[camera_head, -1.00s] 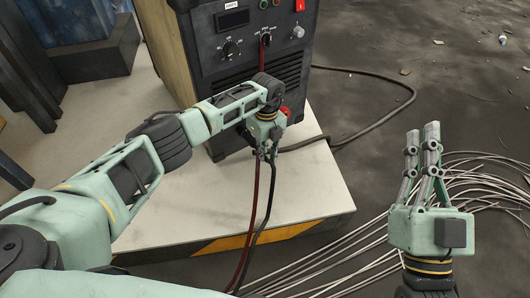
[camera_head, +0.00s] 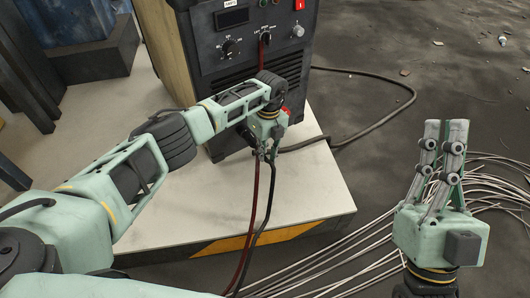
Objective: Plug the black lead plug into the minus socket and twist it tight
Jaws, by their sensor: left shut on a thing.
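The welding machine (camera_head: 205,60) stands on the pale platform, its front panel facing me. My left gripper (camera_head: 266,153) is in front of the panel's lower part, pointing down, and is shut on the black lead plug, which its fingers mostly hide. The black lead (camera_head: 268,205) runs down from the fingertips. A red lead (camera_head: 256,200) hangs just beside it. The minus socket is hidden behind my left arm and gripper; I cannot tell whether the plug touches it. My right gripper (camera_head: 446,124) points up at the right, away from the machine, with nothing seen in it.
The pale platform (camera_head: 310,200) has a yellow and black front edge. Several loose pale wires (camera_head: 350,245) lie on the dark floor below my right gripper. A black cable (camera_head: 385,118) loops right of the machine. Dark blue metal parts (camera_head: 85,65) stand at the left.

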